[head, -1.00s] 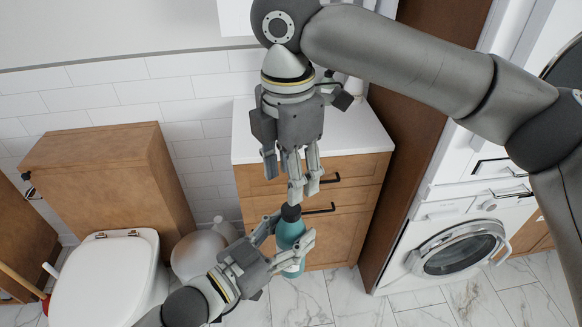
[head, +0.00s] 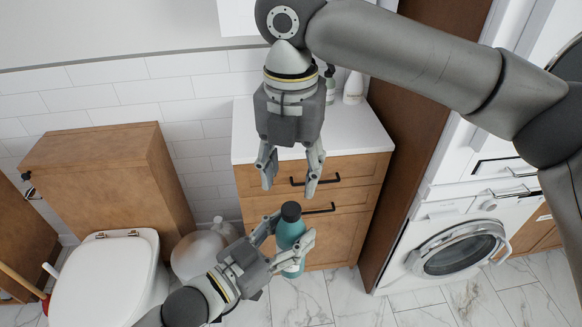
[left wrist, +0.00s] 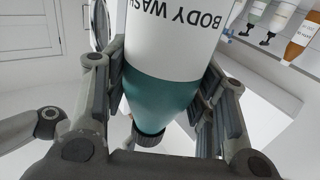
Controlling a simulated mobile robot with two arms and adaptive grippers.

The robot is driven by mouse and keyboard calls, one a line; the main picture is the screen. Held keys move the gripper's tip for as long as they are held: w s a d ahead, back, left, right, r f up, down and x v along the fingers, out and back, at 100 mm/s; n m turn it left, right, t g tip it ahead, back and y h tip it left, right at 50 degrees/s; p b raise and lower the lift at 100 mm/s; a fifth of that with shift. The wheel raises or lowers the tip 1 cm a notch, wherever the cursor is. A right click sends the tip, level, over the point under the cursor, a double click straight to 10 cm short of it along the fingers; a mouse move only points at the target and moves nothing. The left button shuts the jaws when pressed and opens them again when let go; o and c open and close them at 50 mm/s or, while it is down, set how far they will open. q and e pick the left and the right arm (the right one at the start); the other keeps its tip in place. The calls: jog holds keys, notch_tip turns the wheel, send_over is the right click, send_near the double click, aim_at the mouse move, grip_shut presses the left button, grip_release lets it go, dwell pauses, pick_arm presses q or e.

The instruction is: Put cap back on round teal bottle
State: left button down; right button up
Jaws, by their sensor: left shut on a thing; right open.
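The round teal bottle (head: 291,234) is upright in front of the drawers, held in my left gripper (head: 284,238). In the left wrist view the bottle (left wrist: 168,92) shows teal and white with "BODY WASH" lettering, between the two fingers. The black cap (head: 291,211) sits on the bottle's neck; it also shows in the left wrist view (left wrist: 148,138). Whether it is fully seated or tightened, I cannot tell. My right gripper (head: 290,187) is open and empty just above the cap, its fingers apart and not touching it.
A wooden drawer cabinet (head: 262,180) with a white top stands behind the grippers. Small bottles (head: 353,88) stand at its back right. A toilet (head: 108,277) and a pale round vessel (head: 195,254) are on the left, a washing machine (head: 455,250) on the right.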

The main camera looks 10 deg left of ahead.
aim_at(291, 208)
jog(key=shift+f, duration=3.95)
